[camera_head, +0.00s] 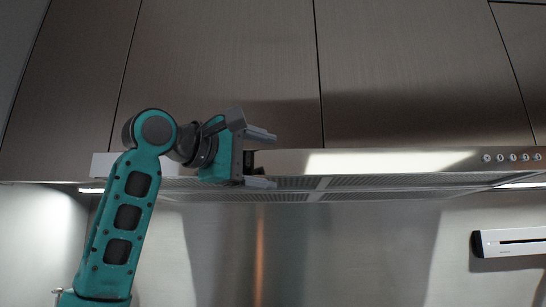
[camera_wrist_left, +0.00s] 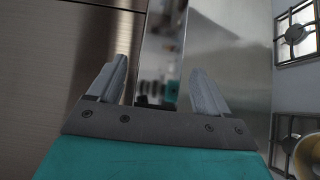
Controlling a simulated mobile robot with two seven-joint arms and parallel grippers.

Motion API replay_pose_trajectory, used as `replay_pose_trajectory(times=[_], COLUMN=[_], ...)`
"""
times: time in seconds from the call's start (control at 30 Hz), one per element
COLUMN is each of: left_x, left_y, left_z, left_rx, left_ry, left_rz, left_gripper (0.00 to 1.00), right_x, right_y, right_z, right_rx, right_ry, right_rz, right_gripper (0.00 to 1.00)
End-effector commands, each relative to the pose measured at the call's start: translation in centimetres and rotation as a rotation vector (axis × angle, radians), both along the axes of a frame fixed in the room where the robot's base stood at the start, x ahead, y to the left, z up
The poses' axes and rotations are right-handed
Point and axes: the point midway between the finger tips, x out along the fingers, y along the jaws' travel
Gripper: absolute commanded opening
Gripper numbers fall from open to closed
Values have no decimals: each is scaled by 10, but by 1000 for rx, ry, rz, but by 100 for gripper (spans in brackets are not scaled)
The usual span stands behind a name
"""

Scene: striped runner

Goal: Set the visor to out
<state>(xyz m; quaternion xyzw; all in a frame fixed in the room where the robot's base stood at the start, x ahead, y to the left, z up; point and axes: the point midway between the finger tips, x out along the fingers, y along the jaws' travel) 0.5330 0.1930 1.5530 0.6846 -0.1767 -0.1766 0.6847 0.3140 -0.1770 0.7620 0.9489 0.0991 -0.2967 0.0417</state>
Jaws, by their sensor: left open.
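The visor (camera_head: 390,161) is the long metal front strip of the range hood under the cabinets. Its front face shows as a shiny, reflective band (camera_wrist_left: 162,45) in the left wrist view. I cannot tell how far out it stands. My left gripper (camera_head: 268,160) is in front of the hood's left half, its two fingers apart, one above and one below the strip in the picture. In the left wrist view the open fingers (camera_wrist_left: 162,85) stand either side of the band, with nothing visibly held. Whether they touch it is unclear. My right gripper is not in view.
Closed metal cabinets (camera_head: 220,60) sit above the hood. Filter grilles (camera_head: 370,182) line its underside, and several round buttons (camera_head: 512,157) are at its right. A white wall unit (camera_head: 510,242) hangs lower right.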

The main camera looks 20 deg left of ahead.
Motion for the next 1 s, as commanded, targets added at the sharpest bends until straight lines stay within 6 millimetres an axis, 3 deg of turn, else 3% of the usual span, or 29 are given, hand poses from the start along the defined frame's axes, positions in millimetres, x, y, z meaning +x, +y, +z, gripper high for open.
replay_pose_trajectory(times=[0.2, 0.57, 1.0], left_x=[20, 24, 24], left_y=[-12, -13, -13], left_z=[1, -1, 0], left_rx=[0, 0, 0], left_ry=[1, 1, 1], left_rz=[-1, 0, 0], left_gripper=[79, 78, 36], right_x=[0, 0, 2], right_y=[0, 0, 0], right_z=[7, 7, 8], right_rx=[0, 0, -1], right_ry=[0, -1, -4], right_rz=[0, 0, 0], right_gripper=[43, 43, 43])
